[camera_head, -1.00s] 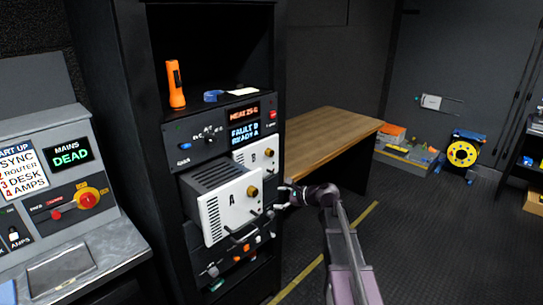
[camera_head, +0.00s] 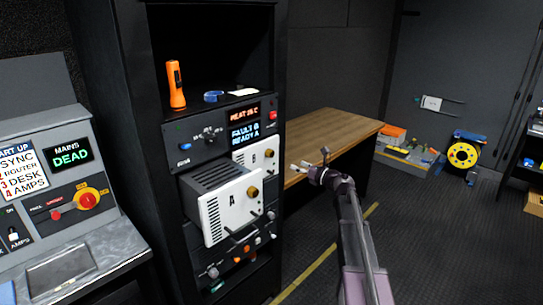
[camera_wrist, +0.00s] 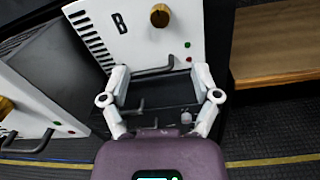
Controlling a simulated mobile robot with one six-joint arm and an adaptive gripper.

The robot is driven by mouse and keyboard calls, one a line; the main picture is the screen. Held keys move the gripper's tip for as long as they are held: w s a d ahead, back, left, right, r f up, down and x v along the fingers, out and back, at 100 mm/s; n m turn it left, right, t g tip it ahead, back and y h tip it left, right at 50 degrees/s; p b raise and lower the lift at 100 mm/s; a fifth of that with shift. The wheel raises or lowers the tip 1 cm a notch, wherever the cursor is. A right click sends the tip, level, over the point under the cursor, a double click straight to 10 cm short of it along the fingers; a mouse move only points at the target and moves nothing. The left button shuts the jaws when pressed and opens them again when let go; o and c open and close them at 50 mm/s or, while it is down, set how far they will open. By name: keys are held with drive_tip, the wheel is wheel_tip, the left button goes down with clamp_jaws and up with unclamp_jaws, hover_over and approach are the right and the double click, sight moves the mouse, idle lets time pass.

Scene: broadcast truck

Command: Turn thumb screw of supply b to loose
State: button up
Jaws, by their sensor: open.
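Supply B (camera_head: 243,156) is a white-faced unit in the rack, partly hidden behind supply A in the head view. Its brass thumb screw (camera_head: 268,152) shows on the face. In the wrist view, supply B (camera_wrist: 108,45) is at the top with its letter B, and the brass thumb screw (camera_wrist: 160,16) is near the top edge. Supply A (camera_head: 222,216) stands out from the rack, with its own brass knob (camera_head: 253,191). My gripper (camera_head: 299,167) is open and empty, right of supply B's face. In the wrist view my gripper (camera_wrist: 160,76) has its fingers apart, below the thumb screw.
Supply A's protruding box (camera_wrist: 40,95) is at the left in the wrist view. A dark handle (camera_wrist: 150,72) sits low on supply B. A wooden table (camera_head: 330,142) stands right of the rack.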

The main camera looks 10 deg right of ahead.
sight(272, 155)
drive_tip(key=x, duration=1.3)
drive_tip(key=shift+w+a, duration=0.25)
clamp_jaws()
